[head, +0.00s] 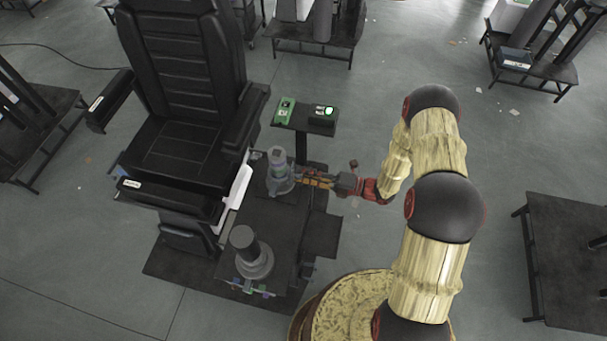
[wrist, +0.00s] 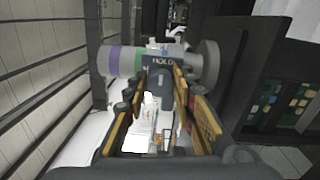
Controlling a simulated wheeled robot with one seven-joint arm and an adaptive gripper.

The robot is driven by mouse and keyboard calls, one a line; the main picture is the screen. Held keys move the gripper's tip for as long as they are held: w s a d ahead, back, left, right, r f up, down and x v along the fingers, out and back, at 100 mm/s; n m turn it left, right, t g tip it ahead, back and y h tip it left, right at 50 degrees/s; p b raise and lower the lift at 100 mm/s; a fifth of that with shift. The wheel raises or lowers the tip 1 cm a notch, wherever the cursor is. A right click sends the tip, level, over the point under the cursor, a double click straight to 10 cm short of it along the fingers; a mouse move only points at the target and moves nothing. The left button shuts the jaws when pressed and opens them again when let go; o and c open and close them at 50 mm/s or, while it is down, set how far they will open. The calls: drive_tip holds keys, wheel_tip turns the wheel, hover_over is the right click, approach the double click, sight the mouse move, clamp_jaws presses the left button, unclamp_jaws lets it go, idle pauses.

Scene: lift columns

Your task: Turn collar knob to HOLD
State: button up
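The lift column (head: 278,165) with purple and green bands stands on the dark platform beside the chair. In the wrist view the banded column (wrist: 125,60) lies sideways across the picture. Its dark collar carries the word HOLD, with a grey collar knob (wrist: 159,82) below the word. My gripper (head: 298,179) reaches the column from the right in the head view. In the wrist view my gripper (wrist: 160,80) has its yellow-edged fingers apart, one on each side of the knob. Whether the fingertips touch it is unclear. The knob's exact pointer direction is hard to read.
A black chair (head: 182,125) stands just left of the column. A second grey column (head: 249,250) stands nearer on the platform. A small stand (head: 300,125) with a green device and a black box with a lit display is behind. Open floor lies right.

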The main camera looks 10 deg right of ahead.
drive_tip(key=o, duration=0.4)
drive_tip(key=v, duration=1.2)
idle(0.5)
